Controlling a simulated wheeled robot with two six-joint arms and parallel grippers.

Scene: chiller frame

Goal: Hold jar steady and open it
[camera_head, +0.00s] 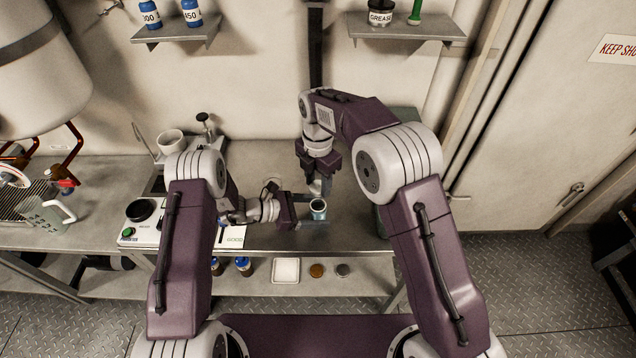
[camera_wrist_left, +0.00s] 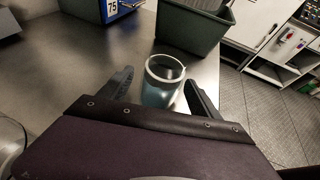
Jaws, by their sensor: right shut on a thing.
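The jar (camera_head: 318,207) is a small blue-teal cylinder standing upright near the front edge of the metal bench. In the left wrist view the jar (camera_wrist_left: 163,82) shows a pale rim and an open top. My left gripper (camera_head: 312,209) reaches in from the left, low at the jar, and its fingers (camera_wrist_left: 160,92) are on either side of it. A gap shows between one finger and the jar, so the gripper looks open. My right gripper (camera_head: 318,187) points down just above the jar, shut on a small pale thing, seemingly the lid, mostly hidden by the fingers.
A dark green bin (camera_wrist_left: 190,28) stands behind the jar in the left wrist view, with a blue box (camera_wrist_left: 112,10) beside it. A hotplate device (camera_head: 140,211) and a white cup (camera_head: 171,142) are left on the bench. Shelves (camera_head: 178,37) hang above.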

